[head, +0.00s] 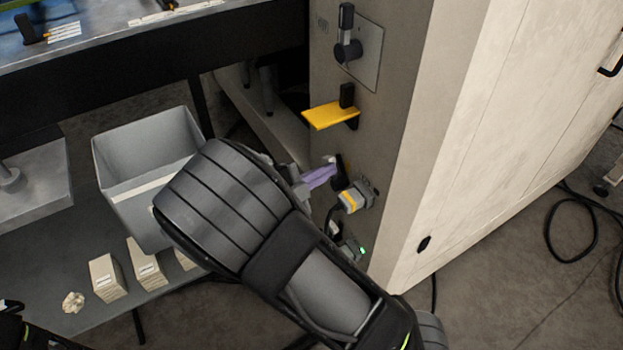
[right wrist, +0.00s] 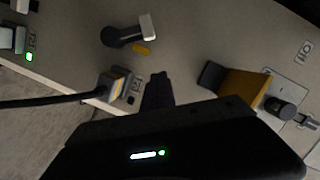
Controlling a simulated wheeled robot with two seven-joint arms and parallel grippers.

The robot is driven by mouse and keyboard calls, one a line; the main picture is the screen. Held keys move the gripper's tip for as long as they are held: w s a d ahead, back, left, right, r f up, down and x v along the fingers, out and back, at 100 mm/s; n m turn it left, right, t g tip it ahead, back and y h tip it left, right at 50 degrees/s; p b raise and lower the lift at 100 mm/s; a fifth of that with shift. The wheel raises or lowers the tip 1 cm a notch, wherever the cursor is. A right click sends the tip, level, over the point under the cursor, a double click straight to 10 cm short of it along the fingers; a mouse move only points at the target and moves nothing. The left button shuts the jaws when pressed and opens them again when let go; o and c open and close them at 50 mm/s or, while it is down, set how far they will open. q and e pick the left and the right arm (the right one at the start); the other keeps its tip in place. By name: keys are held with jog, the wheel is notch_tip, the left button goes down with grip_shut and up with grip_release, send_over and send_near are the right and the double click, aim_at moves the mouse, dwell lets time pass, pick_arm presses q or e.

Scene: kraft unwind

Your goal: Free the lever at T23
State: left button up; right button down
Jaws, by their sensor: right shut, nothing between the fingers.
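In the right wrist view a dark lever (right wrist: 122,37) stands out from the grey panel, with a pale block at its end and a small yellow mark beside it. In the head view a dark part of it (head: 339,172) shows just past my right gripper (head: 304,184). A pale purple piece there is too small to identify. My right gripper is shut and empty; its dark fingertips (right wrist: 158,88) lie in front of the panel, between the lever, a yellow flap (right wrist: 245,88) and a yellow-banded connector (right wrist: 115,86). The T23 label is not readable. My left gripper is out of view.
The yellow flap (head: 330,115) juts out above my gripper, below a rotary switch (head: 347,48). The connector (head: 356,197) and a green-lit plug (head: 350,250) sit below. A grey bin (head: 118,165) and small boxes (head: 107,278) stand left. Cables (head: 572,245) lie on the right floor.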

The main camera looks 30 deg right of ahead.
jog(key=x, duration=0.3)
jog(key=shift+d+f, duration=0.15)
jog(key=shift+d, duration=0.25)
jog(key=w+f, duration=0.1)
jog(key=w+f+b, duration=0.1)
jog(key=w, duration=0.1)
jog(key=shift+w+d+f, duration=0.1)
jog(key=shift+w, duration=0.15)
jog(key=shift+w+r+n+p, duration=0.2)
jog(key=shift+w+n+p, duration=0.25)
jog(key=shift+p, duration=0.45)
jog(key=shift+w+d+f, duration=0.1)
jog(key=shift+w+f, duration=0.1)
jog(key=shift+f, duration=0.05)
jog(key=shift+w+f, duration=0.15)
jog(key=shift+w, duration=0.15)
